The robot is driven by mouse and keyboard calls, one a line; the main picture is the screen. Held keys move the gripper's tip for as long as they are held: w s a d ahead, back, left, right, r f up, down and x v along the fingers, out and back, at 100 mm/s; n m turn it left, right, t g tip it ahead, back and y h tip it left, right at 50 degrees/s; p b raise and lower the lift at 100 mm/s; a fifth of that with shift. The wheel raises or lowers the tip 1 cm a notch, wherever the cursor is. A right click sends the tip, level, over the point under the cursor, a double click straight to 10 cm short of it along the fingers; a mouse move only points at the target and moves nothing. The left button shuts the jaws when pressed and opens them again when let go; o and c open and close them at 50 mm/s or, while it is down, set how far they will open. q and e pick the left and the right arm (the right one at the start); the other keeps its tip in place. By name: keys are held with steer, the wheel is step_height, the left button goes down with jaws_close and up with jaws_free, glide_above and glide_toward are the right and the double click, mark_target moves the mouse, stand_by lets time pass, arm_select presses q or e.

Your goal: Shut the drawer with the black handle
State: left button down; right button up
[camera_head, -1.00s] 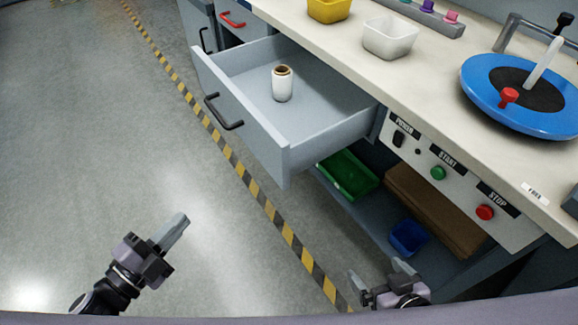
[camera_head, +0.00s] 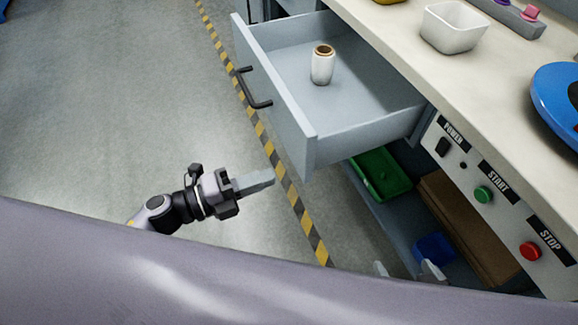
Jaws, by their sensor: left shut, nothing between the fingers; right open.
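The grey drawer (camera_head: 283,117) with the black handle (camera_head: 252,88) is pulled far out from under the bench.
The bench top (camera_head: 400,55) carries a white bin (camera_head: 454,27) and a blue disc (camera_head: 560,95). A panel (camera_head: 470,165) has power, start and stop controls. Below are a green tray (camera_head: 381,175) and a blue bin (camera_head: 434,248).

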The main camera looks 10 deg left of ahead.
mark_target(303, 165)
arm_select(q)
steer(key=x, duration=0.5)
steer(key=shift+w+d, duration=0.1)
steer(key=shift+w, duration=0.05)
steer(key=shift+w+d, duration=0.15)
steer(key=shift+d, duration=0.1)
arm_select(e)
steer(key=shift+w+r, duration=0.2)
